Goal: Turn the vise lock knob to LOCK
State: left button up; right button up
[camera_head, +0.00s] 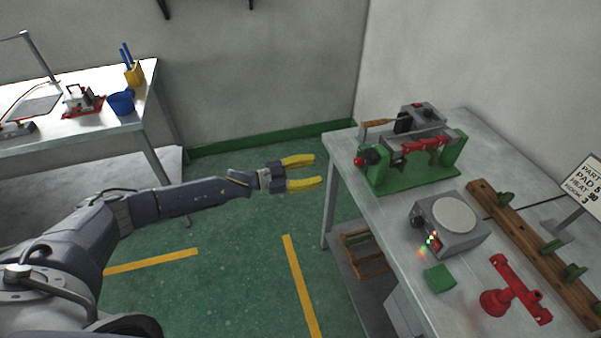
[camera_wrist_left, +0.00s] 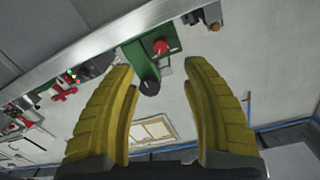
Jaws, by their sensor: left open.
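A green vise-like fixture (camera_head: 412,165) stands at the far end of the right-hand table, with red bars and a grey top. A red knob (camera_head: 361,161) with a dark knob beside it sits on its left end. In the left wrist view a red knob (camera_wrist_left: 160,46) shows on a green bracket, and a dark round knob (camera_wrist_left: 149,86) shows below it. I cannot tell which is the lock knob, and no LOCK mark is legible. My left gripper (camera_head: 318,171) has yellow fingers, open and empty, left of the fixture and apart from it. My right gripper is not in view.
On the right-hand table (camera_head: 350,180) are a grey device with a round plate (camera_head: 453,216), a green block (camera_head: 439,279), a red part (camera_head: 515,290), a wooden rack (camera_head: 525,250) and a sign (camera_head: 584,186). Floor left of the table is free. Another table (camera_head: 70,140) stands far left.

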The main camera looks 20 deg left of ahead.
aim_at(355, 162)
pick_arm(q)
jog(key=shift+m, duration=0.3)
jog(key=x, duration=0.4)
jog(key=r+x, duration=0.1)
jog(key=x, duration=0.9)
jog(key=shift+s+d+r, duration=0.15)
jog(key=shift+s+d, duration=0.05)
jog(key=n, duration=0.3)
jog(key=shift+a, duration=0.25)
jog(key=n, duration=0.3)
jog(key=shift+h, duration=0.3)
jog(key=f+v, duration=0.1)
jog(key=v, duration=1.6)
jog(key=shift+a+n, duration=0.35)
jog(key=shift+n, duration=0.05)
jog(key=shift+w, duration=0.1)
